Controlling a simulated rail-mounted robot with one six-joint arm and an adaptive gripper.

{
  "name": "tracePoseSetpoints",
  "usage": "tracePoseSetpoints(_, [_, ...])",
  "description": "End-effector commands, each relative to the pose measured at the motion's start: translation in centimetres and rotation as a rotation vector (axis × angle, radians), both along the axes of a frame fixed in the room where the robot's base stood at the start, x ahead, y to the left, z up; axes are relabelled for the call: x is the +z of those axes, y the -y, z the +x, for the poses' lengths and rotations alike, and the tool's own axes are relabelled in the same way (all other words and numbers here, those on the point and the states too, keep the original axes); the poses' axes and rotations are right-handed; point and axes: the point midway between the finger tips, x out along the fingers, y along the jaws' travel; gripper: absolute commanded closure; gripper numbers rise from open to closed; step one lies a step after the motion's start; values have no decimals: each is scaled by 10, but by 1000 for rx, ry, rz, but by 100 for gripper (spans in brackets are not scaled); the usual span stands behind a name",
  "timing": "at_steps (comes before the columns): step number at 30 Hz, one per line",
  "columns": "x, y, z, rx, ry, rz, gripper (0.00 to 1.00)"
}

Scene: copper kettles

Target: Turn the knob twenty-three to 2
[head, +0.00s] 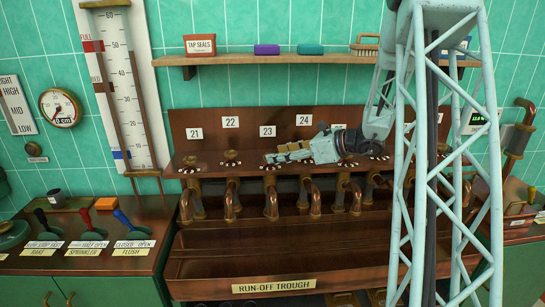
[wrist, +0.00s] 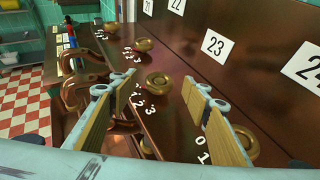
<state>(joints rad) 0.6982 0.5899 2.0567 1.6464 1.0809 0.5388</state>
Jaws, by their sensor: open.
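The label 23 (head: 268,131) is on the brown upright panel, and it also shows in the wrist view (wrist: 214,43). My gripper (head: 281,154) is open and empty over the knob ledge, hiding this knob in the head view.
Knob 21 (head: 190,160) and knob 22 (head: 231,155) stand to the left on the ledge. Bent copper pipes (head: 271,198) hang below, over the run-off trough (head: 220,268). A wooden shelf (head: 230,60) is above the panel. Coloured levers (head: 122,218) stand at left.

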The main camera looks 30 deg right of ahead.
Motion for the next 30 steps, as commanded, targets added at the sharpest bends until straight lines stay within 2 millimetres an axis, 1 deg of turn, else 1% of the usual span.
tracePoseSetpoints(3, [-6, -7, 10, 2, 0, 0, 56])
tracePoseSetpoints(9, [-11, -13, 21, 0, 0, -1, 56])
tracePoseSetpoints(15, [-12, -16, 25, 0, 0, -1, 56])
tracePoseSetpoints(23, [-12, -16, 25, 0, 0, -1, 56])
tracePoseSetpoints(30, [-12, -16, 25, 0, 0, 0, 78])
